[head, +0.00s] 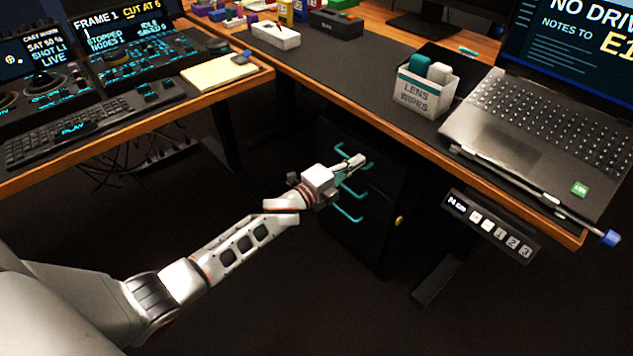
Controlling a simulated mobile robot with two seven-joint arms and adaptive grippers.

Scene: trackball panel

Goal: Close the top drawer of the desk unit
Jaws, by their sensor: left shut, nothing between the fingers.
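The desk unit (368,240) is a black drawer cabinet under the wooden desk, with teal bar handles on its front. The top drawer's teal handle (345,149) is the highest of them, just behind my left gripper. The dark front makes it hard to tell how far the top drawer stands out. My left gripper (357,161) is shut and empty, its fingers pointing right in front of the upper part of the unit. It hides part of the upper front; I cannot tell whether it touches. My right gripper is not in view.
The desk edge (400,143) runs above the unit. A lens wipes box (425,92) and a laptop (540,125) stand on the desk. A button panel (490,226) hangs under the edge at right. A control desk (150,120) stands at left. The floor in front is clear.

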